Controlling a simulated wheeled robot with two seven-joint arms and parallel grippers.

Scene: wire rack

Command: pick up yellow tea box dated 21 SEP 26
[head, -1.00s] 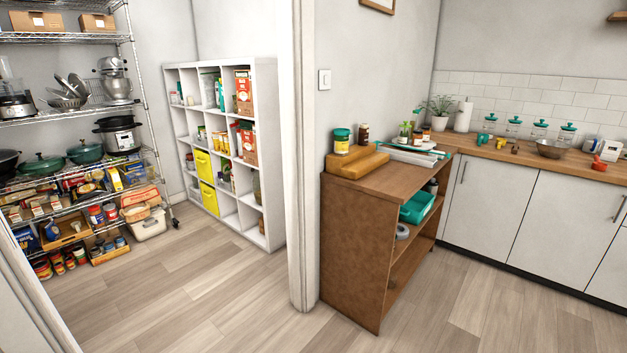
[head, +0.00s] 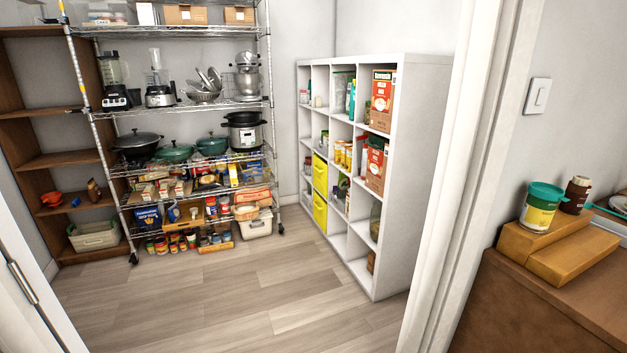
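No box with a readable date shows, so I cannot tell the yellow tea box dated 21 SEP 26. The wire rack (head: 190,105) stands at the back of the pantry. Its middle shelf holds several small boxes and packets, among them a small yellow box (head: 233,175) standing near a blue box (head: 250,170). A row of small pale boxes (head: 165,188) lies to their left. Their print is too small to read. Neither of my grippers is in view.
A white cube shelf (head: 385,200) with boxes, jars and yellow bins stands right of the rack. A brown bookcase (head: 50,160) is at left. The doorway frame (head: 455,180) and a brown cabinet (head: 520,310) are at right. The wood floor (head: 220,300) is clear.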

